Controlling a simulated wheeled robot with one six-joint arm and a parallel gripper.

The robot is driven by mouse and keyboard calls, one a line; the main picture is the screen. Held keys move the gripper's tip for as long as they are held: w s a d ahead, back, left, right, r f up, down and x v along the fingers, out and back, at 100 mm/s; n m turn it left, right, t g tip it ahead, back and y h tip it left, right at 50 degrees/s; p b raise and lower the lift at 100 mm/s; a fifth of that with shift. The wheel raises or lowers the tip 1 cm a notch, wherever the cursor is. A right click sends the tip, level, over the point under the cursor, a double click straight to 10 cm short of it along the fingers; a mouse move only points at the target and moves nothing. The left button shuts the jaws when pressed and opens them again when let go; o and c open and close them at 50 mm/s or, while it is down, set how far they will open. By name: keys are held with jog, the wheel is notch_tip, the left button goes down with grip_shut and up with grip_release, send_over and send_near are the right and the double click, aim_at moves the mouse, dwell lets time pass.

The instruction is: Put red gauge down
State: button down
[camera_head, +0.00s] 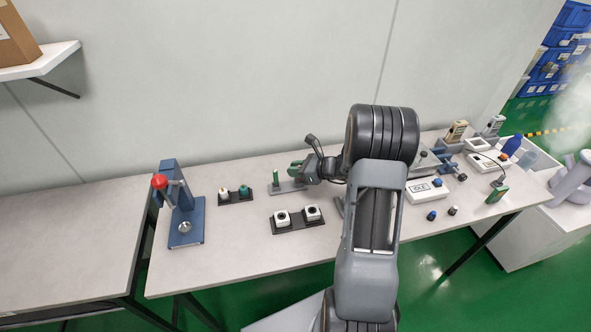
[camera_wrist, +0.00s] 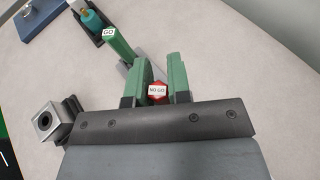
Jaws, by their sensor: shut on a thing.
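The red gauge (camera_wrist: 157,91), with a white "NO GO" label, sits between the two green fingers of my gripper (camera_wrist: 161,65) in the wrist view. My gripper is shut on it. The green "GO" gauge (camera_wrist: 119,43) is up and left of my fingers; in the head view it stands upright (camera_head: 276,177) at the left end of a grey holder (camera_head: 290,188). In the head view my gripper (camera_head: 297,168) is over or just behind the holder's right part. The red gauge is hidden there, and I cannot tell whether it touches the holder.
A dark tray (camera_head: 298,227) with two white blocks is in front. A small dark tray (camera_head: 236,198) with two small parts and a blue press (camera_head: 186,220) with a red knob are left. A white tester box (camera_head: 427,191) and other devices are right. The left table area is clear.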

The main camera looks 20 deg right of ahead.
jog(key=shift+f, duration=0.1)
jog(key=shift+f, duration=0.15)
jog(key=c, duration=1.1)
grip_release()
jog(key=shift+o, duration=0.2)
